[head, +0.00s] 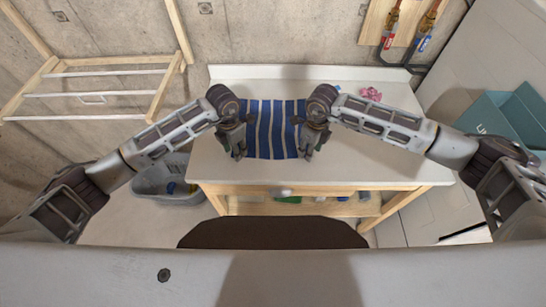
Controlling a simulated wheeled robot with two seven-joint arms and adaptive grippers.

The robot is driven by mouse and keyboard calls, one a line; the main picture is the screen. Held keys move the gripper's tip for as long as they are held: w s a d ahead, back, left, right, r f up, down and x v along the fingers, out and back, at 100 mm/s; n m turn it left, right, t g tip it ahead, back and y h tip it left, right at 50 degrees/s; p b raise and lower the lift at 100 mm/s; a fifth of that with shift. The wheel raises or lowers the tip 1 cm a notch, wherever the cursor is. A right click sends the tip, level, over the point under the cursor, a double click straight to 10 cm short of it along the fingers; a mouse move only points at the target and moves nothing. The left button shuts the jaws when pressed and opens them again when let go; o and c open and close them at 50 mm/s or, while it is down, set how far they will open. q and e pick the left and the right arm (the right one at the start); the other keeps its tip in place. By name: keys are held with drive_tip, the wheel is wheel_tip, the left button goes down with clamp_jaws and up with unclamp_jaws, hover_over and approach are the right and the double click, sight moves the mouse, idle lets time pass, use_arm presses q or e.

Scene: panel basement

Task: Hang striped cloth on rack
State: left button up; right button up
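The striped cloth (272,130), blue with pale stripes, hangs or lies spread between my two grippers, over the white tabletop. My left gripper (238,150) is at its left edge and my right gripper (307,150) at its right edge. The cloth's side edges meet the grippers, but the fingertips are too small and dark to show whether they are closed on it. The rack (95,95), wooden side rails with white bars, is on the wall at the upper left, apart from both grippers and with no cloth on it.
The white table (385,165) has a wooden frame and a lower shelf with items. A pink object (371,94) lies at its back right. A grey basket (165,185) stands on the floor at left. A teal box (510,120) is at right.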

use_arm(q)
drive_tip(key=shift+f, duration=0.25)
use_arm(e)
drive_tip(key=shift+f, duration=0.2)
idle(0.5)
use_arm(q)
drive_tip(key=shift+s, duration=0.1)
drive_tip(key=c, duration=0.5)
use_arm(e)
drive_tip(key=shift+s, duration=0.1)
drive_tip(key=c, duration=0.5)
use_arm(q)
drive_tip(key=shift+a+f, duration=0.1)
drive_tip(key=shift+f, duration=0.05)
clamp_jaws()
use_arm(e)
drive_tip(key=shift+f, duration=0.1)
clamp_jaws()
drive_tip(key=shift+d, duration=0.1)
use_arm(q)
drive_tip(key=shift+r, duration=0.25)
use_arm(e)
drive_tip(key=shift+r, duration=0.2)
